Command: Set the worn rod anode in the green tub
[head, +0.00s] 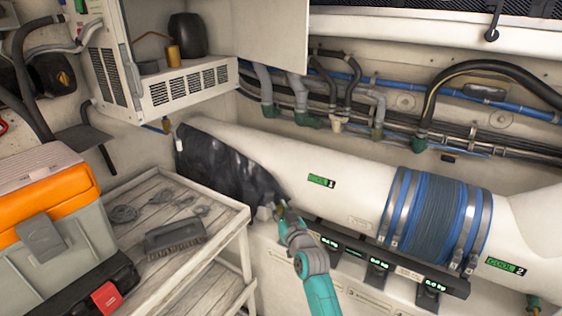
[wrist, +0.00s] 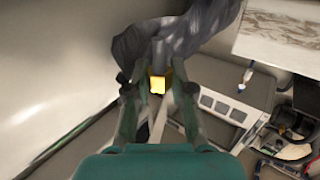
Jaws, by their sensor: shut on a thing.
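My gripper (head: 281,208) reaches up from the lower middle of the head view, in front of the dark sheet's right end. In the wrist view my gripper (wrist: 152,88) is shut on a small piece with a yellow, brass-like end (wrist: 157,85) and a grey part beyond it. This looks like the worn rod anode; its far part blends with the dark grey sheet (wrist: 180,40) behind it, so its full length is hard to tell. I see no green tub in either view.
A slatted bench (head: 130,195) at left holds a brush (head: 174,236) and an orange-and-grey toolbox (head: 50,225). A dark sheet (head: 225,165) drapes the big white pipe (head: 345,185). A vented white cabinet (head: 165,85) hangs above. Scales with displays (head: 378,268) line the right.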

